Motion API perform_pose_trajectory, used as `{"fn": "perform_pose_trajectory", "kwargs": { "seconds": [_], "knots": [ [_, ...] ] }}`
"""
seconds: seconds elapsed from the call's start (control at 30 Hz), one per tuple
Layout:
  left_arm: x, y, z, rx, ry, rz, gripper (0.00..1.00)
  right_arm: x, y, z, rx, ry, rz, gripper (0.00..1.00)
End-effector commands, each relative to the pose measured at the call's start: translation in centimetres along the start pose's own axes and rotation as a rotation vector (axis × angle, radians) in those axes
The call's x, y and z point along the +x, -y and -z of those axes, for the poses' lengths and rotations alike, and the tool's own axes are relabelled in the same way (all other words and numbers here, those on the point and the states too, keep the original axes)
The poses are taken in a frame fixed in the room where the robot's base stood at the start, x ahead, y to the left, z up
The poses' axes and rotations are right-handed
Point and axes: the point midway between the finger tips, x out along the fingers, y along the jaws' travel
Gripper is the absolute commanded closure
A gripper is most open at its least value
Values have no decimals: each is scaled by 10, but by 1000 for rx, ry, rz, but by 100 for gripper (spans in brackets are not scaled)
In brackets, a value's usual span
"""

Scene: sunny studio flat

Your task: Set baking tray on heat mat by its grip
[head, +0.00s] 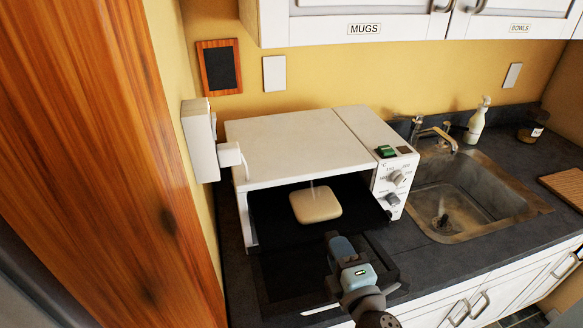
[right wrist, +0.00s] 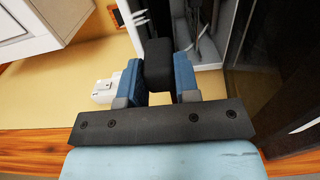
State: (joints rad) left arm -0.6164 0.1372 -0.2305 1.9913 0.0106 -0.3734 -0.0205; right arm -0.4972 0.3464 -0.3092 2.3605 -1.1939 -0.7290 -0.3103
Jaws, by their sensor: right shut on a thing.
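The black baking tray (head: 268,214) is at the mouth of the white toaster oven, level, with a pale square piece of food (head: 315,204) on it. My right gripper (head: 335,240) is at the tray's front edge. In the right wrist view, my right gripper (right wrist: 157,70) is shut on a black block, the tray's grip (right wrist: 157,55). The back of the tray is in shadow inside the oven. I cannot make out a heat mat in either view. My left gripper is not in view.
The white oven (head: 290,145) has its door (head: 285,285) folded down below the tray. A sink (head: 470,195) with a tap is to the right, with a soap bottle (head: 478,120) behind. A wooden panel (head: 110,150) is close on the left. Dark counter (head: 405,240) is clear between oven and sink.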

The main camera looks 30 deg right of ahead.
Motion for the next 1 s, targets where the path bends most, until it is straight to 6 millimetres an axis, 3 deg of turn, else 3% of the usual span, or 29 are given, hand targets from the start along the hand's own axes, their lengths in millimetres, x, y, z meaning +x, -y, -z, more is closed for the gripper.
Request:
{"fn": "perform_pose_trajectory", "kwargs": {
  "seconds": [0.67, 1.0],
  "knots": [
    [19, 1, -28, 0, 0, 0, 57, -61, 2, 0, 2, 0, 0, 100],
    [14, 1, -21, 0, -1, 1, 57, -85, -1, 0, 0, 1, -1, 100]
  ]
}}
